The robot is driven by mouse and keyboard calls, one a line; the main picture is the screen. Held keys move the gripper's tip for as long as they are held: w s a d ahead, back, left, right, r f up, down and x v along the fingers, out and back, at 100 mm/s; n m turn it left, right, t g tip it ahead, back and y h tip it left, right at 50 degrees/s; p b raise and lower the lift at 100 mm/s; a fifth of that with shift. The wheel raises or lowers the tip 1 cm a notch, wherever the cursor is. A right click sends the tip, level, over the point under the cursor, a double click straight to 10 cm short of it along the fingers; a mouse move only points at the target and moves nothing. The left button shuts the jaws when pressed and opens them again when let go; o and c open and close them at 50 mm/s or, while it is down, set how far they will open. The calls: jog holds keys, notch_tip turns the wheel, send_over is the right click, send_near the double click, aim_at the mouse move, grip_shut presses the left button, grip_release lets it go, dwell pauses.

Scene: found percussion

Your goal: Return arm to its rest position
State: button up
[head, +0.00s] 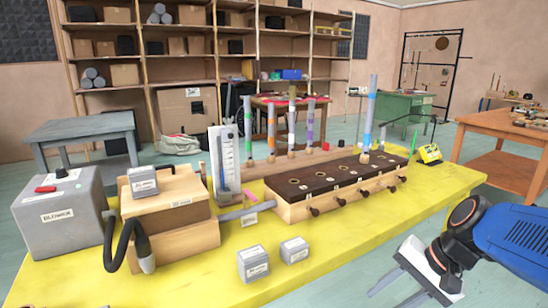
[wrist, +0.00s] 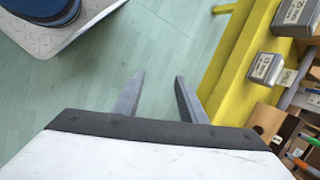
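My gripper (head: 388,290) is at the lower right of the head view, beside the front right edge of the yellow table (head: 390,239). In the wrist view my gripper (wrist: 158,84) shows two grey fingers spread apart, with only the pale green floor between and beyond them. It holds nothing. My blue arm link reaches in from the right edge of the head view.
On the yellow table stand a grey blower box (head: 61,215), a wooden box (head: 170,220), a dark-topped wooden chest (head: 325,183) with pegs, and two small grey blocks (head: 253,263) (head: 294,250). An orange-brown table (head: 505,150) stands at right. The floor by my gripper is clear.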

jog(key=s+d+r+n+t+h, duration=0.1)
jog(key=s+d+n+h, duration=0.3)
jog(key=n, duration=0.4)
jog(key=shift+s+t+h, duration=0.5)
jog(key=shift+s+t, duration=0.2)
jog(key=shift+s, duration=0.25)
